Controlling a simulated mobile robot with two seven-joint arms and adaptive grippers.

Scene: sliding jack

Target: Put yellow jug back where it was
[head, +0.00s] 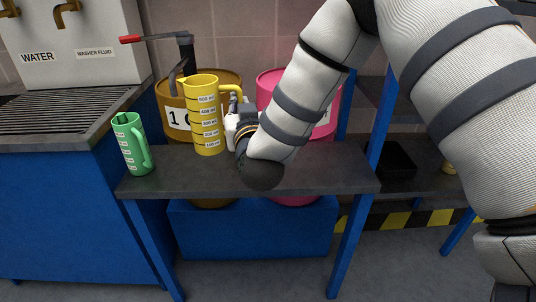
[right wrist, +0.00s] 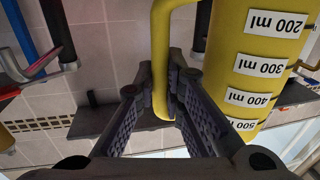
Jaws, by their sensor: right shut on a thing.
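The yellow jug (head: 206,118) is upright at the table (head: 320,178), in front of the brown drum, with volume labels facing the head camera. I cannot tell whether its base touches the table top. In the right wrist view the jug (right wrist: 262,65) is at the right, its handle (right wrist: 162,60) between my fingers. My right gripper (head: 236,122) is shut on the handle, on the jug's right side; in the wrist view its fingers (right wrist: 165,105) are at the handle's end. My left gripper is not in view.
A green jug (head: 132,143) stands at the table's left end. Behind are a brown drum (head: 172,98) with a pump and a pink drum (head: 268,84). A sink counter (head: 60,112) with taps is at the left. A dark box (head: 396,160) is on the right shelf.

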